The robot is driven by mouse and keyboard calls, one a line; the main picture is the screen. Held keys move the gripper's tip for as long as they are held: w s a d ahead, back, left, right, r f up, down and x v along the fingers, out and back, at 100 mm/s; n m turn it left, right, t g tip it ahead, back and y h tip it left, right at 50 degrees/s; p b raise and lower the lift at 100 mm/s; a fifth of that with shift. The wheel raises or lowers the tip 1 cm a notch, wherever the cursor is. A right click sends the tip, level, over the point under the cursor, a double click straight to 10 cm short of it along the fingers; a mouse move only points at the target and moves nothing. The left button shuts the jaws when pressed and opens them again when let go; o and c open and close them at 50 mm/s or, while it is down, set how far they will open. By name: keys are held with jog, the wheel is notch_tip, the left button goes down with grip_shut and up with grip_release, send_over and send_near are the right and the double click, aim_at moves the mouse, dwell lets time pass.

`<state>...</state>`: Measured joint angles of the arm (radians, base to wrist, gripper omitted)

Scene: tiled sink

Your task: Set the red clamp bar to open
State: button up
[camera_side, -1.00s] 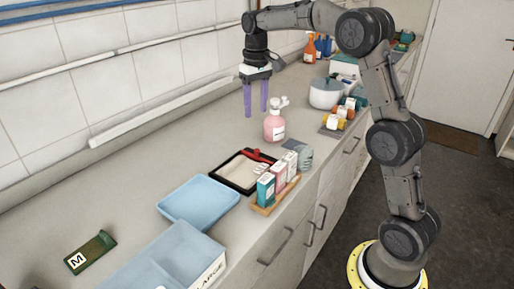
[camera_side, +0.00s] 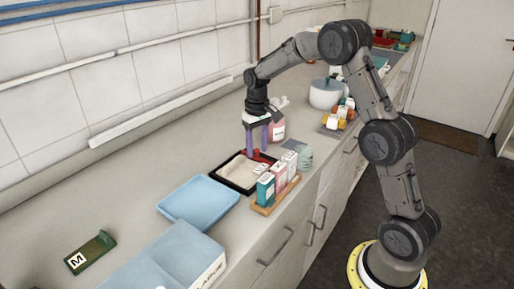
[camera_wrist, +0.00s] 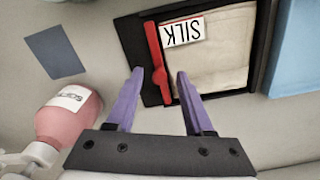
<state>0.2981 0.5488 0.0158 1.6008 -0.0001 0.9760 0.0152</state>
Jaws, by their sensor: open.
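The red clamp bar (camera_wrist: 156,58) lies along one edge of a black frame (camera_wrist: 130,42) that holds a cream sheet (camera_wrist: 222,52) with a label reading SILK (camera_wrist: 183,30). In the side view the bar (camera_side: 264,157) is partly hidden by my fingers. My gripper (camera_side: 257,151) points down just above the bar's end of the frame.
A pink bottle (camera_wrist: 68,118) stands close beside my gripper. A rack of small boxes (camera_side: 264,207) sits in front of the frame. A blue tray (camera_side: 198,200) lies to its left, and a white pot (camera_side: 325,93) stands farther back. The counter toward the wall is clear.

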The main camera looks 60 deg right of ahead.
jog(key=shift+f, duration=0.2)
grip_shut()
jog(key=shift+r, duration=0.1)
dwell(1.3)
